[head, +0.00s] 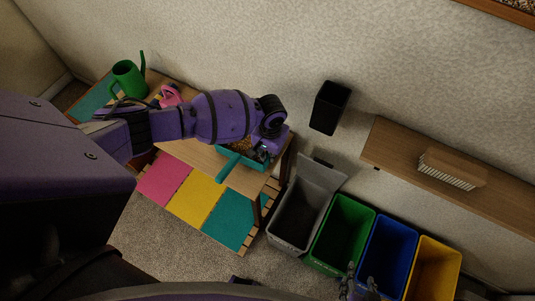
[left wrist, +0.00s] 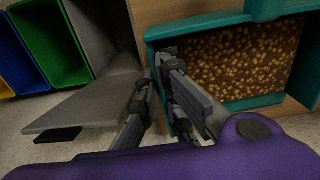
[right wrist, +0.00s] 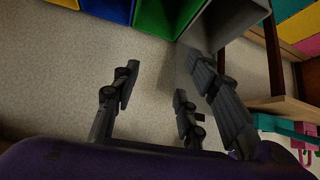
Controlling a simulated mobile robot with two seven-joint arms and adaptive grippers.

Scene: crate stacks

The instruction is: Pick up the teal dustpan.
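The teal dustpan (head: 229,167) lies at the right end of the wooden table in the head view, with brown grains in its pan. In the left wrist view its teal wall (left wrist: 276,104) frames the grains. My left gripper (head: 264,153) is at the pan's right side, partly hidden by its own wrist. In the left wrist view its fingers (left wrist: 158,65) are close together on either side of the pan's side wall and appear shut on it. My right gripper (head: 358,281) is low in the head view. In the right wrist view its fingers (right wrist: 163,80) are apart and empty.
Grey (head: 280,235), green (head: 324,262), blue (head: 371,267) and yellow (head: 418,279) bins stand right of the table. A green watering can (head: 128,80) stands at its far left. A black box (head: 329,107) and a wooden shelf (head: 400,150) are along the wall.

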